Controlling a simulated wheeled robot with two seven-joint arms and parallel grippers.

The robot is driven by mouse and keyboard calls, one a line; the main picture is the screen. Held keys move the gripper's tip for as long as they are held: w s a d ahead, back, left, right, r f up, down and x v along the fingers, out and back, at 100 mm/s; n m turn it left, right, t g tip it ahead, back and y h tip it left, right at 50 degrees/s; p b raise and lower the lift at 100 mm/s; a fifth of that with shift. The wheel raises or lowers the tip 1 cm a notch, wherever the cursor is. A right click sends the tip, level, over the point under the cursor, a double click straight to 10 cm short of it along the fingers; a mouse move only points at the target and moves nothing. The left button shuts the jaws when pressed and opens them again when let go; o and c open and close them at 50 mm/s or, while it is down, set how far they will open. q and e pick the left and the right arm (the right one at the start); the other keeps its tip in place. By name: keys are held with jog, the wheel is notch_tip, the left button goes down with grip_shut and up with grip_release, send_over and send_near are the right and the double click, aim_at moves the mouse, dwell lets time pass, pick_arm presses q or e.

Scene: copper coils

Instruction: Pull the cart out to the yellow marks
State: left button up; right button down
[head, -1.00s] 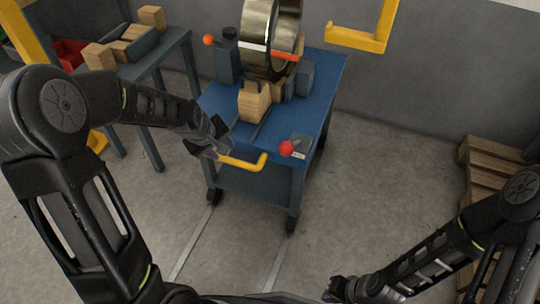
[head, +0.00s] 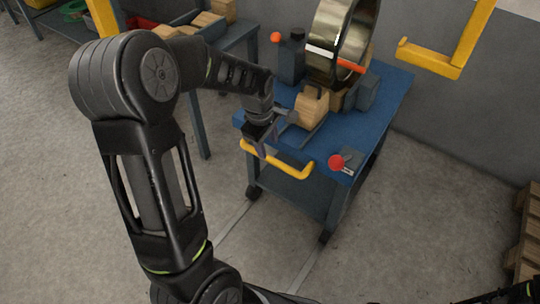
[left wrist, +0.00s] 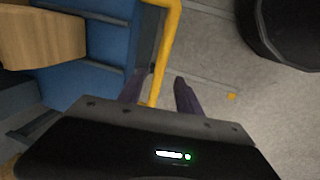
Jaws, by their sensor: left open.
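The blue cart (head: 384,112) stands at the upper right of centre in the head view, with a shiny metal coil (head: 322,68) upright on top. Its yellow handle (head: 290,168) sticks out at the near edge. My left gripper (head: 259,146) is at the handle's left part. In the left wrist view the open fingers (left wrist: 160,92) lie on either side of the yellow handle (left wrist: 168,45), with no visible grip on it. My right gripper is out of view; only a bit of that arm shows.
A table (head: 197,116) with wooden blocks stands left of the cart. A yellow bracket (head: 430,58) is on the wall at right. Wooden pallets (head: 525,235) are at the right edge. Pale floor lines (head: 236,218) run from the cart towards me over clear floor.

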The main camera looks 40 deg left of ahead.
aim_at(270, 157)
pick_arm(q)
jog(key=f, duration=0.3)
jog(key=w+f+b, duration=0.1)
jog(key=f, duration=0.2)
jog(key=shift+w+f+b, duration=0.1)
jog(key=shift+f+b, duration=0.05)
jog(key=shift+b, duration=0.15)
grip_shut()
dwell(1.1)
